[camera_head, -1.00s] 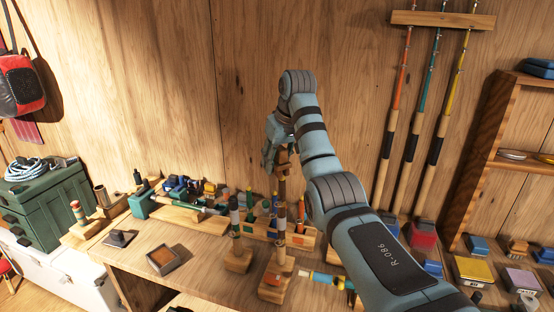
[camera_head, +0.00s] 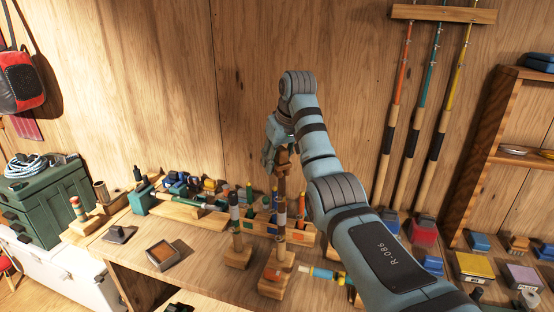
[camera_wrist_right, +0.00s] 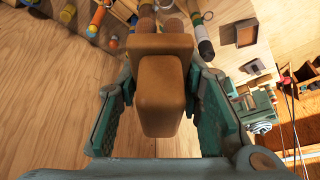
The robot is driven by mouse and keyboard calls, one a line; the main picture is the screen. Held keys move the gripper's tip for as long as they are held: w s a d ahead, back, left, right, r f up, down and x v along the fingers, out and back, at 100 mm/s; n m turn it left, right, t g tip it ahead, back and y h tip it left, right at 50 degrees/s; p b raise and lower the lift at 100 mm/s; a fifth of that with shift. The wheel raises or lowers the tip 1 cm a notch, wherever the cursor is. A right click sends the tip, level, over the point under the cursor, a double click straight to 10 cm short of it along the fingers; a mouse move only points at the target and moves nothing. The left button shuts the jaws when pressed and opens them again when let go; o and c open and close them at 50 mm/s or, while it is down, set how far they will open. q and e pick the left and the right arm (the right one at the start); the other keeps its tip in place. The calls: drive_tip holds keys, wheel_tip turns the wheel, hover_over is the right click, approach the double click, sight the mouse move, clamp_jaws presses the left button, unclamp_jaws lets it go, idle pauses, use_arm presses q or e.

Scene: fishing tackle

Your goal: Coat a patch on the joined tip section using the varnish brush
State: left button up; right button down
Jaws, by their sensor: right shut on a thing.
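My right gripper (camera_head: 274,150) is high over the bench, at the top of an upright post. In the right wrist view its jaws (camera_wrist_right: 163,110) are shut on a brown, round-edged wooden piece, which I take to be the varnish brush (camera_wrist_right: 162,90). The brush's far end is hidden. Below it in the head view stands a banded upright rod piece (camera_head: 282,208) on a wooden foot. I cannot tell whether the brush touches it. A second upright piece (camera_head: 235,213) stands to its left. I cannot tell which is the joined tip section. My left gripper is not in view.
A wooden rack (camera_head: 210,220) with coloured bottles and tools lies behind the posts. A small open box (camera_head: 163,254) stands on the bench at left. A green case (camera_head: 45,200) is far left. Three rods hang on the wall rack (camera_head: 443,14) at right.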

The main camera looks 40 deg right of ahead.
drive_tip(key=shift+f, duration=0.15)
drive_tip(key=shift+w+d+r+p, duration=0.2)
drive_tip(key=shift+d+r+p, duration=0.05)
drive_tip(key=shift+d+p, duration=0.2)
drive_tip(key=f+b, duration=0.1)
drive_tip(key=b, duration=0.7)
drive_tip(key=shift+a, duration=0.15)
drive_tip(key=shift+s+a+r+b, duration=0.2)
drive_tip(key=shift+a+r+b, duration=0.1)
drive_tip(key=shift+b, duration=0.35)
wheel_tip(320, 180, up, 6)
drive_tip(key=p, duration=0.6)
drive_tip(key=shift+r+p, duration=0.25)
drive_tip(key=shift+p, duration=0.1)
